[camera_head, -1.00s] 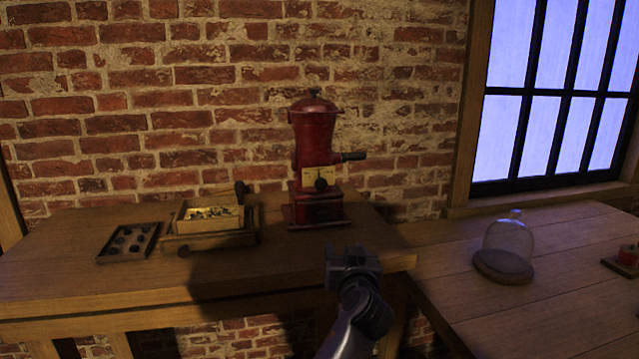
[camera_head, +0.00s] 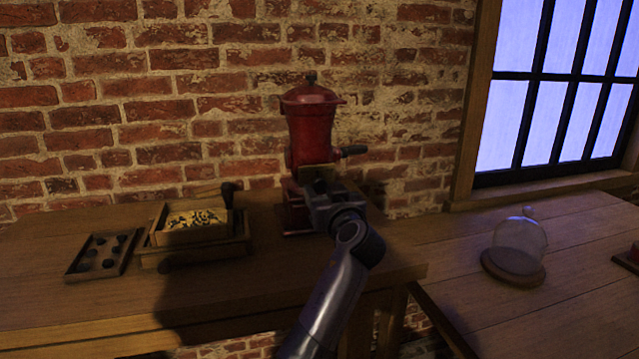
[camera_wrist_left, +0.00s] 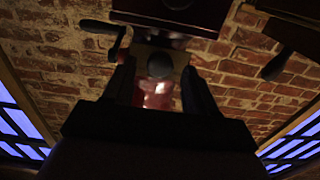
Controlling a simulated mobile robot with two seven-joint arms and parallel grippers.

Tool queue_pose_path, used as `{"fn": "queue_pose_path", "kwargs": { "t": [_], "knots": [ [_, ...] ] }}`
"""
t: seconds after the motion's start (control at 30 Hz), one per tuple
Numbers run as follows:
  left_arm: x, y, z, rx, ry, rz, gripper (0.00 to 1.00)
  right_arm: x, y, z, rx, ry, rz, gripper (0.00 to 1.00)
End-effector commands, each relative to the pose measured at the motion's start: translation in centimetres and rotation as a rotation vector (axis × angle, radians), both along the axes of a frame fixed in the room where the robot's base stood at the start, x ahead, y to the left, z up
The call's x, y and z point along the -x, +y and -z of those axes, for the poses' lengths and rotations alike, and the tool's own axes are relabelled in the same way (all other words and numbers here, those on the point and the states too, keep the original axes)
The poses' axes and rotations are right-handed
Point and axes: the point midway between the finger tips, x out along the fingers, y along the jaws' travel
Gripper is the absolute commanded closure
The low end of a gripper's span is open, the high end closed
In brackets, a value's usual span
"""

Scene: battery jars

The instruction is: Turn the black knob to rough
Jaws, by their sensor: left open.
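A red grinder (camera_head: 312,130) stands on the wooden table against the brick wall, with a dark crank handle (camera_head: 353,151) on its right side. Its pale plate (camera_head: 317,172) shows just above my left gripper (camera_head: 320,190), which hides the black knob in the head view. In the left wrist view, which looks upside down, the round black knob (camera_wrist_left: 160,65) shows between the two open fingers (camera_wrist_left: 158,76). I cannot tell whether the fingers touch it. The plate's markings are too small or covered to read. My right gripper is out of view.
A wooden box with yellow contents (camera_head: 197,222) and a small tray with dark round pieces (camera_head: 100,254) stand left of the grinder. A glass dome (camera_head: 518,242) stands on the right table. The front of the left table is mostly clear.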

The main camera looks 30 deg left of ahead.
Motion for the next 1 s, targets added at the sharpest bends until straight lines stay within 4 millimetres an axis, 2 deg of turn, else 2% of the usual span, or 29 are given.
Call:
{"fn": "queue_pose_path", "kwargs": {
  "t": [0.1,0.3,0.67,0.8,0.83,1.0],
  "knots": [
    [-1.1,1.4,-0.2,-0.001,0.001,-0.001,0.43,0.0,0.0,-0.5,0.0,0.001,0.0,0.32],
    [-2.2,2.6,-0.1,0.0,0.0,0.001,0.43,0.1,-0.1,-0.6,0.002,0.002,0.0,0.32],
    [-2.5,2.9,0.0,0.001,0.0,0.001,0.43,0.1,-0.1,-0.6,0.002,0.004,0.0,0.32],
    [-2.5,2.9,0.0,0.001,0.0,0.001,0.89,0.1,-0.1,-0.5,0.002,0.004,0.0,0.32],
    [-2.5,2.9,0.0,0.001,0.0,0.001,0.96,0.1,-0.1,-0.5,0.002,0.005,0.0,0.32],
    [-2.5,2.9,0.0,-0.001,0.003,0.001,0.96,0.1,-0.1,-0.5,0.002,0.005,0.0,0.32]
  ]
}}
